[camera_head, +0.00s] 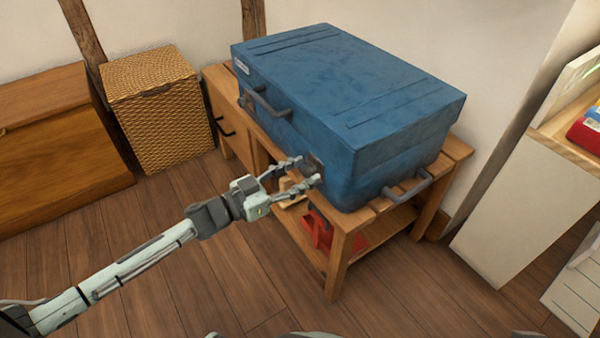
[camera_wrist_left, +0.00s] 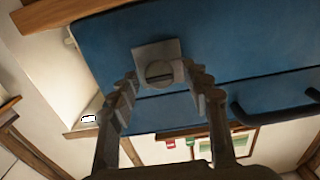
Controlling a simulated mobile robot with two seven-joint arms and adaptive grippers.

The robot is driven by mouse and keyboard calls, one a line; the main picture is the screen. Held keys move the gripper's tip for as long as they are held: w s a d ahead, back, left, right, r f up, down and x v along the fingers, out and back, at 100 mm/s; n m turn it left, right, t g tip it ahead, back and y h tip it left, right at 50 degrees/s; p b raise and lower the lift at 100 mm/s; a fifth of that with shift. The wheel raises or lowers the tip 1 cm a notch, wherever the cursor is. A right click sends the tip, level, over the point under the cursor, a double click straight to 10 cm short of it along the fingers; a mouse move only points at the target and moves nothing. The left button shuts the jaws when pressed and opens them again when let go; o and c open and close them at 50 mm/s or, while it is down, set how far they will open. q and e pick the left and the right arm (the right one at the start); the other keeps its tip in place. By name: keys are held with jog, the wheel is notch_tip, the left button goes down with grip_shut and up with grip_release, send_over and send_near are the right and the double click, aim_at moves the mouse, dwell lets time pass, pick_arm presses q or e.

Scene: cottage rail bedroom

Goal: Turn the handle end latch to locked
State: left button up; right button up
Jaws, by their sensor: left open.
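A large blue case (camera_head: 350,95) lies on a wooden bench. The latch (camera_head: 313,162) is on its long front side, near the right end that bears a grey end handle (camera_head: 408,188). The left wrist view shows this latch (camera_wrist_left: 145,52) as a grey square plate with a round slotted knob (camera_wrist_left: 159,71). My left gripper (camera_head: 308,171) is open, its fingers on either side of the knob in that view. I cannot tell whether they touch it. In the head view the fingertips partly cover the latch. My right gripper is not in view.
The wooden bench (camera_head: 340,240) has a lower shelf with a red item (camera_head: 318,232). A grey front handle (camera_head: 270,104) and another latch (camera_head: 245,103) are farther left on the case. A wicker basket (camera_head: 160,115) stands behind. The floor in front is clear.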

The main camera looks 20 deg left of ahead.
pick_arm(q)
grip_shut()
dwell(0.3)
